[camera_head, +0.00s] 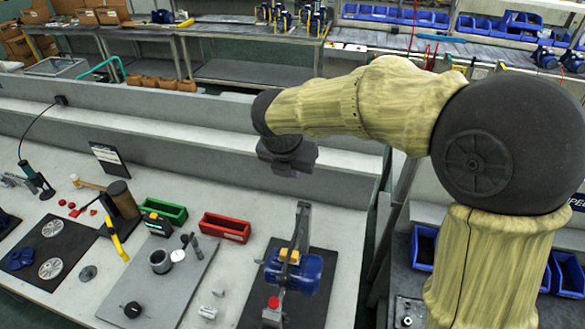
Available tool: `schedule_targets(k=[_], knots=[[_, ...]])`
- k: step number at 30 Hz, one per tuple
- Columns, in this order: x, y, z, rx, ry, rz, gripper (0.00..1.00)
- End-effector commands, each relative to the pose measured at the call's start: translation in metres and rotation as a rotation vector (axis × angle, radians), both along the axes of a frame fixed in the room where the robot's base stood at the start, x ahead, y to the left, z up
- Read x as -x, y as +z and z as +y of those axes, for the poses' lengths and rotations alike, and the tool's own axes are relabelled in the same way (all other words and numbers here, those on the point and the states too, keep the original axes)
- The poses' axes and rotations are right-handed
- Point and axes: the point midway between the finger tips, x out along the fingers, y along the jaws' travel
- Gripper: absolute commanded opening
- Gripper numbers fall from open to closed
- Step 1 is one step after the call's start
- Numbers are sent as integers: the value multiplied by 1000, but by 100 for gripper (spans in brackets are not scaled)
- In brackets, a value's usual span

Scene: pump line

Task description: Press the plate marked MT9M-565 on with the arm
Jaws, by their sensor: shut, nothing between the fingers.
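My arm reaches in from the right, and my gripper (289,170) hangs above the bench, near the raised ledge. It is dark, small in the view and empty, with its fingers together. A blue pump motor (300,270) with a yellow part on top stands below it on a dark mat (322,300), inside a grey upright press-like frame (300,228). A gap separates my gripper from the frame. No marking MT9M-565 is readable, so I cannot tell which part is that plate.
A red bin (225,227) and a green bin (164,211) stand left of the frame. A grey board (165,285) holds round parts. A black sign (109,158) stands near the ledge. Clear bench lies right of the dark mat.

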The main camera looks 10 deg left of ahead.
Motion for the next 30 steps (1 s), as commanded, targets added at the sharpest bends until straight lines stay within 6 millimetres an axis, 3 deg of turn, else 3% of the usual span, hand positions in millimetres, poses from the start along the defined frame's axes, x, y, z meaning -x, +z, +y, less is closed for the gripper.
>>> schedule_targets(k=[9,21,30], knots=[[3,-48,3,1,-3,3,0],[83,-48,11,1,0,-2,0],[103,-47,12,0,-4,1,0]])
